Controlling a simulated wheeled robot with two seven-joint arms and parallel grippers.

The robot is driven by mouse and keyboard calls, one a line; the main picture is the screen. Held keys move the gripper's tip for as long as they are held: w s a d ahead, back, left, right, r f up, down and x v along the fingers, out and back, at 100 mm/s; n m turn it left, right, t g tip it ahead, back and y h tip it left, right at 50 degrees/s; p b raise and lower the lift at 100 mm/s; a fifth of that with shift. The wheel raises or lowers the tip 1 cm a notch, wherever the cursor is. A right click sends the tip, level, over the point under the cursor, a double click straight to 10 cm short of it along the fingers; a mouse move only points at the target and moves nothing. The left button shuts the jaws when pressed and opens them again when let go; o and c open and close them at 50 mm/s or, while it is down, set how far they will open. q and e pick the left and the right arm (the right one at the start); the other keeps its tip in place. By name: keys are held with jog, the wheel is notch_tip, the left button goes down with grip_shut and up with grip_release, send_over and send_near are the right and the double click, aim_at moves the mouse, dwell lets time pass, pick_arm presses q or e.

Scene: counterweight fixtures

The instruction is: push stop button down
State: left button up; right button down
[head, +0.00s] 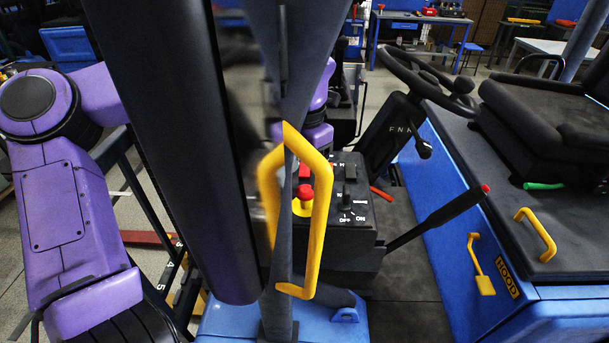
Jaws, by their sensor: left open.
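The stop button (305,192) is a red mushroom head on a yellow base, on a black control box (348,220) near the picture's middle. A grey post and a yellow grab handle (319,230) stand in front of it and partly cover the box. My left arm (60,205) is purple and comes in from the left. A purple part of it (317,138) shows again just behind the box, past the dark column. My left gripper is open, but its fingers are mostly hidden behind the post and handle. I cannot see its exact gap to the button. My right gripper is not in view.
A lever with a red tip (440,216) slants up right of the box. A steering wheel (425,80) and a black seat (540,110) stand beyond. A blue hood with yellow handles (536,234) fills the right. A thick dark column (180,140) blocks the left middle.

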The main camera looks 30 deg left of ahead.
aim_at(305, 188)
pick_arm(q)
notch_tip(305, 188, down, 3)
jog(key=shift+d+r, duration=0.1)
jog(key=shift+s+d+f+p, duration=0.1)
jog(key=shift+s+f+p, duration=0.15)
jog(key=shift+f, duration=0.25)
jog(key=shift+w, duration=0.15)
jog(key=c, duration=0.3)
grip_shut()
jog(key=shift+f+b, duration=0.6)
jog(key=shift+f, duration=0.5)
jog(key=shift+o, duration=1.5)
grip_release()
